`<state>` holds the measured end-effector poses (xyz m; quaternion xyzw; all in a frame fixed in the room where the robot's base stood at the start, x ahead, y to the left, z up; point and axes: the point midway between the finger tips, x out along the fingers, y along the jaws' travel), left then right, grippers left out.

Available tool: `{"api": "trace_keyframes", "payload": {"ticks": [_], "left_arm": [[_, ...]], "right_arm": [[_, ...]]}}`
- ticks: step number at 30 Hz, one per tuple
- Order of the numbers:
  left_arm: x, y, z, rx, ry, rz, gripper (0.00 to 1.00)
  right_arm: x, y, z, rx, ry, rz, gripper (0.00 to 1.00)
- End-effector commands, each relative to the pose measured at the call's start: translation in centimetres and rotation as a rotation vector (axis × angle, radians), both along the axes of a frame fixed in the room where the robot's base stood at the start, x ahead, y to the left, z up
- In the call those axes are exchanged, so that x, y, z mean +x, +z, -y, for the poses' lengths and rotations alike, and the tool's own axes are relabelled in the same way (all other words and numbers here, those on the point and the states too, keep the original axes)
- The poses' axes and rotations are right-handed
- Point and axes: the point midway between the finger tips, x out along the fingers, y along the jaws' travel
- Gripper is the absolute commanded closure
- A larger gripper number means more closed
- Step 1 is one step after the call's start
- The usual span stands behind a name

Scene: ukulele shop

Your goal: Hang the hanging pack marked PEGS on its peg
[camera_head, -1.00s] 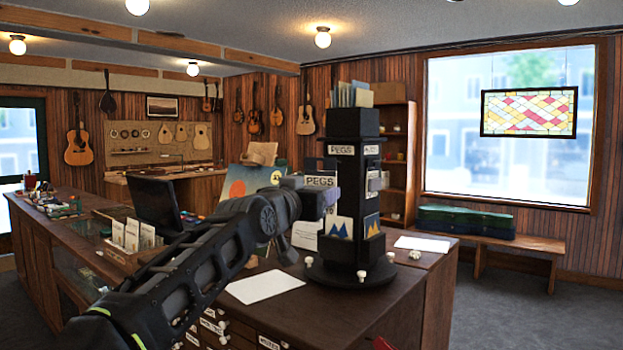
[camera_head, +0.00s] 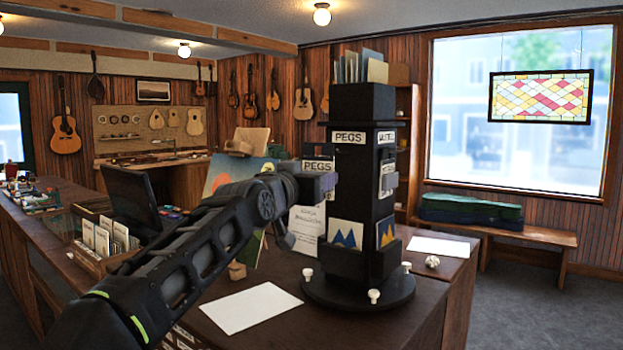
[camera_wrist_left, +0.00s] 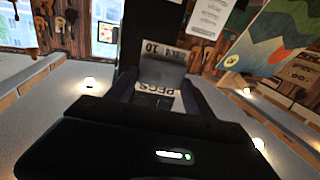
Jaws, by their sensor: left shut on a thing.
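The hanging pack marked PEGS (camera_head: 318,165) is a small pale card with dark letters. It is in my left gripper (camera_head: 322,184), just left of the black display tower (camera_head: 350,195). In the left wrist view the pack (camera_wrist_left: 158,86) sits upside down between the fingers of my left gripper (camera_wrist_left: 158,97). A white PEGS label (camera_head: 349,137) is on the tower's upper front face. The peg itself is not clearly visible. I cannot tell whether the pack touches the tower. My right gripper is out of view.
The tower stands on a round black base (camera_head: 358,296) with white knobs. Cards with blue peaks (camera_head: 346,234) sit in its lower pockets. A white sheet (camera_head: 250,307) lies on the counter. A painting (camera_head: 235,172) stands behind my arm. A green case (camera_head: 470,210) lies on the bench.

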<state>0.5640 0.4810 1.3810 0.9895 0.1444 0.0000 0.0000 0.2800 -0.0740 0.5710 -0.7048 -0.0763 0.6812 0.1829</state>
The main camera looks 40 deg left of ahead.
Motion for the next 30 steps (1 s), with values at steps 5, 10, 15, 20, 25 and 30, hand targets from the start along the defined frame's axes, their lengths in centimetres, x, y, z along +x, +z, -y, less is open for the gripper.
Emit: {"api": "trace_keyframes", "payload": {"ticks": [5, 10, 15, 20, 25, 30], "left_arm": [[0.2, 0.0, 0.0, 0.000, 0.000, -0.001, 0.91], [0.9, 0.0, 0.0, 0.000, 0.000, -0.002, 0.91], [1.8, 0.0, -0.1, 0.000, 0.000, -0.002, 0.91], [2.9, 0.0, -0.1, 0.000, 0.000, -0.002, 0.91], [4.0, -0.1, -0.2, 0.000, 0.001, -0.002, 0.91], [4.7, -0.1, -0.1, 0.000, 0.000, -0.002, 0.91]], "right_arm": [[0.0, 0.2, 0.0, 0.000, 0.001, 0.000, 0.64], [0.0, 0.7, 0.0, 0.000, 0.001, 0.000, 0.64], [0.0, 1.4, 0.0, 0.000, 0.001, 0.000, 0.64], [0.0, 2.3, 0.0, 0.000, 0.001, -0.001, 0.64], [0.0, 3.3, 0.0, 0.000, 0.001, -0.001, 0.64], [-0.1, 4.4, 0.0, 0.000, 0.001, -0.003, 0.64]]}}
